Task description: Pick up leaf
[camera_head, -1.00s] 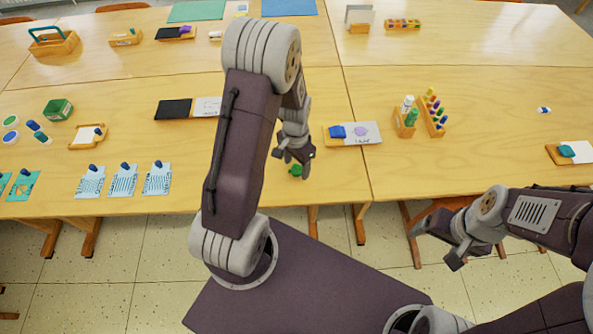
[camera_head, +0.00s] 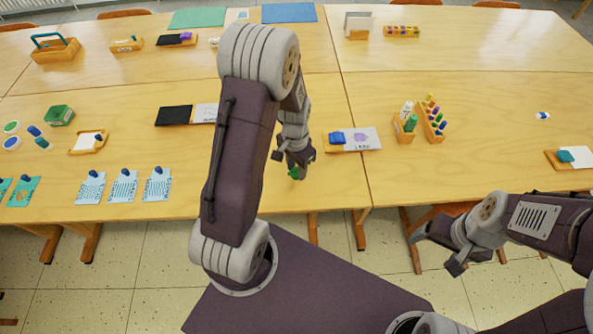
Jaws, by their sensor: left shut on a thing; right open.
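A small green leaf (camera_head: 294,173) is at the tips of my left gripper (camera_head: 297,170), near the front edge of the wooden table (camera_head: 240,192). The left gripper points down and is shut on the leaf. Its fingers hide part of the leaf, and I cannot tell whether the leaf touches the table. My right gripper (camera_head: 436,252) is open and empty, in front of the table at the right.
A wooden tray (camera_head: 335,148) with a blue item and a card lies right of my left gripper. A wooden holder (camera_head: 433,124) with colored pegs stands farther right. Cards (camera_head: 123,187) with blue pieces lie at left. Table between is clear.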

